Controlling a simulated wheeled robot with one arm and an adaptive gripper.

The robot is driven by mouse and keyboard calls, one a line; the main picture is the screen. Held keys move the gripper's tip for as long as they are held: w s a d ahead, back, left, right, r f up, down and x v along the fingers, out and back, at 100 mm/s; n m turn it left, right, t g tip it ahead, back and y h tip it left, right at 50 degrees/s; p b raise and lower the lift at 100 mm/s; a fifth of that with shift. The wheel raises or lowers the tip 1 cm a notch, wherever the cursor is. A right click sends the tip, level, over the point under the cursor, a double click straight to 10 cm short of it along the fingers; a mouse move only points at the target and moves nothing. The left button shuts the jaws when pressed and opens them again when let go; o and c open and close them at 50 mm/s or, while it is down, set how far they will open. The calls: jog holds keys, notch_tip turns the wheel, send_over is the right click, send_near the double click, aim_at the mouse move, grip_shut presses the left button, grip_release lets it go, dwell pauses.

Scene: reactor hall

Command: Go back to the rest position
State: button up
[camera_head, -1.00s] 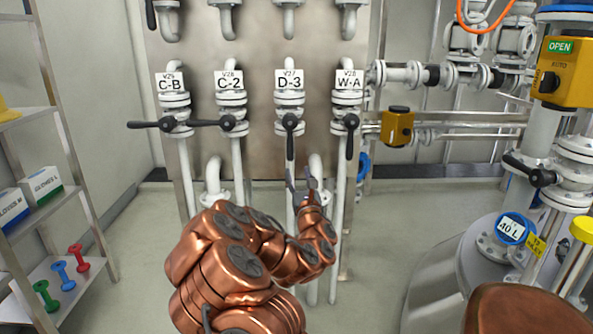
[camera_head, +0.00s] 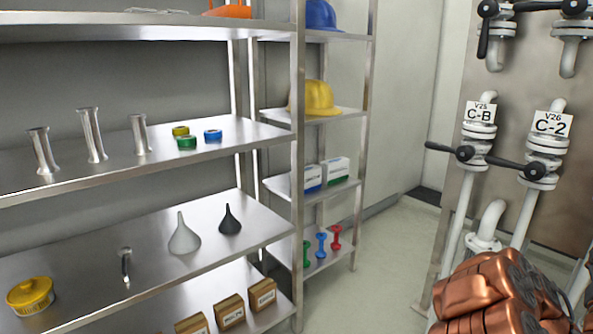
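My copper-coloured arm (camera_head: 490,295) shows at the lower right of the head view, in front of the valve panel. My gripper is outside the picture, so its state does not show. Valve C-B (camera_head: 466,153) and valve C-2 (camera_head: 535,171) stand above and behind the arm on white pipes. Their black handles both point to the left, roughly level. No rest position is marked in view.
A long metal shelf unit (camera_head: 75,178) fills the left, holding steel tubes, tape rolls, funnels and boxes. A narrower rack (camera_head: 354,215) beyond it holds helmets (camera_head: 317,98), glove boxes (camera_head: 335,171) and coloured dumbbell-shaped pieces (camera_head: 321,245). Floor (camera_head: 385,270) between rack and panel is clear.

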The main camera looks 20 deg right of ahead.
jog(key=w+a+r+m+g+y+p, duration=0.45)
jog(key=w+a+r+m+p, duration=0.35)
jog(key=w+r+m+p, duration=0.4)
jog(key=w+a+m+g+y+p, duration=0.1)
jog(key=w+a+m+y+p, duration=0.25)
jog(key=a, duration=0.85)
jog(key=w+a+m+y+p, duration=0.3)
jog(key=a+m+y+p, duration=0.15)
jog(key=a, duration=0.75)
jog(key=s+a+r+m+g+y+p, duration=0.1)
jog(key=s+a+y+p, duration=0.15)
jog(key=a, duration=0.45)
jog(key=s+a+r+g+y+p, duration=0.1)
jog(key=a+r+p, duration=0.15)
jog(key=a, duration=0.45)
jog(key=s+a+r+m+y+p, duration=0.1)
jog(key=s+a+p, duration=0.15)
jog(key=a, duration=0.45)
jog(key=s+a+r+g+y+p, duration=0.2)
jog(key=s+a+r+g+p, duration=0.2)
jog(key=s+a, duration=0.7)
jog(key=shift+s+a+r+y+p, duration=0.15)
jog(key=shift+s+r+y+p, duration=0.25)
jog(key=shift+s+r, duration=0.35)
jog(key=shift+c, duration=0.3)
